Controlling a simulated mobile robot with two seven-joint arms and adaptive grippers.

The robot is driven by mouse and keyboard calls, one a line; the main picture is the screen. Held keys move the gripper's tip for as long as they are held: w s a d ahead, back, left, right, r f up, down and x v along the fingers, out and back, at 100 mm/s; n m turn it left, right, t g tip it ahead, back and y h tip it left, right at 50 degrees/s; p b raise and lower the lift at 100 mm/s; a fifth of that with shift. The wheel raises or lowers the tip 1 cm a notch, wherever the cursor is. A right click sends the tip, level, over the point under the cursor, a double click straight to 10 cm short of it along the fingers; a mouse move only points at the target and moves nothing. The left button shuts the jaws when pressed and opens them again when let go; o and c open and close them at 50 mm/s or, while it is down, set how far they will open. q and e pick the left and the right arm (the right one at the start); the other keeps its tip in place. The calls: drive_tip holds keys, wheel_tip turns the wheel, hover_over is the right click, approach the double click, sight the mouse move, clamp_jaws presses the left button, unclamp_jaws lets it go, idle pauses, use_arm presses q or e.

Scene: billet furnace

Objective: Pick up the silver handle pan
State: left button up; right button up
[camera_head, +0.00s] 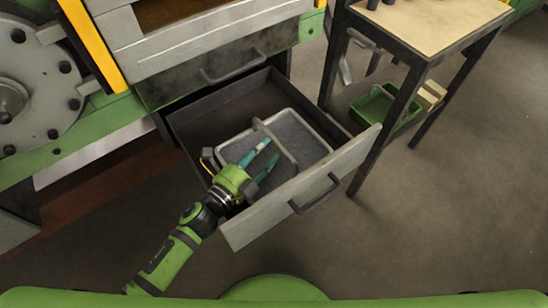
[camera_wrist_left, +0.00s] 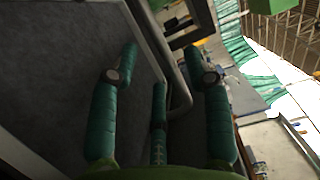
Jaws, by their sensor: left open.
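The silver handle pan (camera_head: 311,149) is a grey shallow tray with a raised silver handle (camera_head: 274,139), lying in the open drawer. My left gripper (camera_head: 267,152) is open over the pan, its teal fingers close to the handle. In the left wrist view, the handle bar (camera_wrist_left: 160,45) runs between the spread fingers of the left gripper (camera_wrist_left: 170,62), with the dark pan floor (camera_wrist_left: 55,70) on the left. I cannot tell whether any finger touches the handle. My right gripper is out of view.
The drawer (camera_head: 298,197) is pulled out, with its front wall and pull handle (camera_head: 315,195) on the near side. A table (camera_head: 425,25) stands to the right, with a green bin (camera_head: 378,108) on its lower shelf. The floor at the right is clear.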

sight(274, 137)
use_arm(q)
drive_tip(key=x, duration=0.4)
drive_tip(key=shift+w, duration=0.1)
drive_tip(key=shift+w+d, duration=0.25)
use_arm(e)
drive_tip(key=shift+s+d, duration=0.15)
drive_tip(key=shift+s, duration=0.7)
use_arm(q)
drive_tip(key=shift+c, duration=0.4)
clamp_jaws()
drive_tip(key=shift+r, duration=0.25)
